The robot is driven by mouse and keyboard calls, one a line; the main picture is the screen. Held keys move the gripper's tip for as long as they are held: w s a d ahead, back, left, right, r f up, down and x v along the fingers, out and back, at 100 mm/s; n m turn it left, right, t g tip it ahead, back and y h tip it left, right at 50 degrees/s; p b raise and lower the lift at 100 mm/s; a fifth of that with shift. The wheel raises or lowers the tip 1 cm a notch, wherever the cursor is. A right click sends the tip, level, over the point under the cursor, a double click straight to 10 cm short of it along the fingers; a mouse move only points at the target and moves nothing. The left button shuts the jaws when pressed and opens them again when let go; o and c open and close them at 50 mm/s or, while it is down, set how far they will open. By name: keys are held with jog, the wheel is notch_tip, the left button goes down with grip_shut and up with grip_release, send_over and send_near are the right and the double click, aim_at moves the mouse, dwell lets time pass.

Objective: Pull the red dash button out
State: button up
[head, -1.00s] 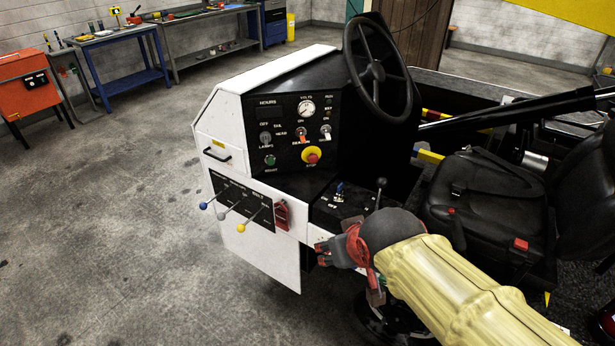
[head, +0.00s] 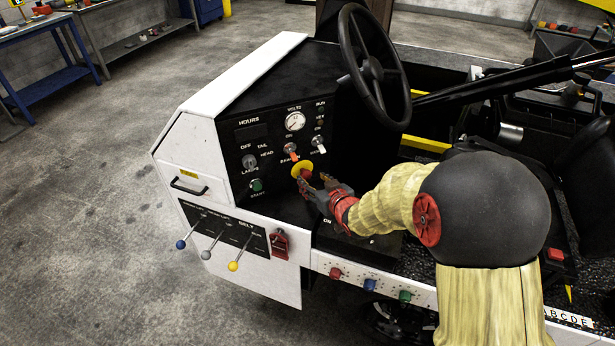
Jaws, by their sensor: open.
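The red dash button (head: 306,173) sits on a yellow round base (head: 301,167) on the lower right of the black dash panel (head: 262,125). My gripper (head: 314,184) is at the button from the lower right, fingers pointing at the panel. Its jaws are open, with the fingertips beside or just in front of the button. I cannot tell whether a finger touches it. The gripper hides part of the button's lower side and the panel behind it.
Above the button are toggle switches (head: 291,152) and a volts gauge (head: 295,121). A green button (head: 256,184) is to the left. The steering wheel (head: 374,66) rises above right. Levers with coloured knobs (head: 233,266) and a red guarded switch (head: 279,243) are below.

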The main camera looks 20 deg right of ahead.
aim_at(307, 175)
jog(key=shift+b+x, duration=0.6)
jog(key=shift+x, duration=2.15)
jog(key=c, duration=0.3)
grip_shut()
